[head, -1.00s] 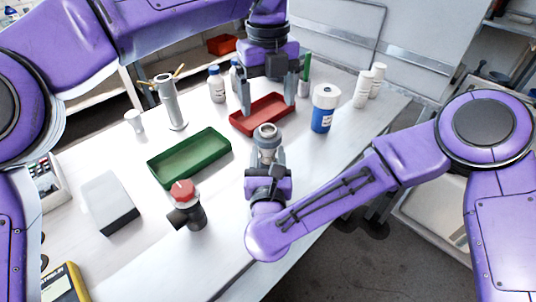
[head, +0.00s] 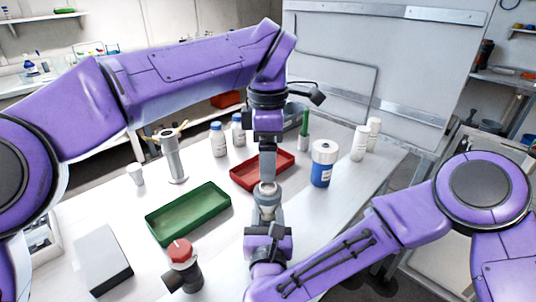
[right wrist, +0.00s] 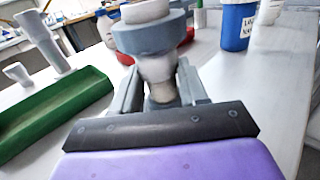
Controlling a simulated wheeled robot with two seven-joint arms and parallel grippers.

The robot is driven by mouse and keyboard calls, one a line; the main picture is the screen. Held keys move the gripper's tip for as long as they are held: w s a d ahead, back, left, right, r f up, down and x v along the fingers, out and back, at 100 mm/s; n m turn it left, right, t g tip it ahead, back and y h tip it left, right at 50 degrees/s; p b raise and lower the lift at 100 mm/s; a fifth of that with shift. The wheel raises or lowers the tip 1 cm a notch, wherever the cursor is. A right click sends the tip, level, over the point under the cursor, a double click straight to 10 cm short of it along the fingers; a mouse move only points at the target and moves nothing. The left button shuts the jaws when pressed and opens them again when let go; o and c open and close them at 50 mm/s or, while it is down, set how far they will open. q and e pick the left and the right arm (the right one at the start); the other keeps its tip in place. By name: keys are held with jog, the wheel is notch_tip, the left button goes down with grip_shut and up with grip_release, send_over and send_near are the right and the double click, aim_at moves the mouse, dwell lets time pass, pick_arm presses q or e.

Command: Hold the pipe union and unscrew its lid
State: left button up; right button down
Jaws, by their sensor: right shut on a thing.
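The pipe union (head: 267,196) stands upright in the middle of the head view, with a grey ring-shaped lid and a paler body. In the right wrist view, its wide grey collar (right wrist: 150,38) sits above a narrower pale neck. My right gripper (right wrist: 160,92) is shut on the lower body, one finger on each side. The right gripper also shows in the head view (head: 267,228). My left gripper (head: 267,178) points straight down, its fingertips right at the top of the union. It is seen edge-on, so its finger gap and any contact are hidden.
A red tray (head: 242,176) lies behind the union and a green tray (head: 160,233) to its left. A red-capped black fitting (head: 182,265) stands front left. Several white bottles stand farther back.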

aim_at(268, 185)
pick_arm(q)
jog(key=m, duration=1.3)
jog(key=shift+f+m, duration=0.3)
notch_tip(268, 185, down, 8)
jog(key=shift+r, duration=0.25)
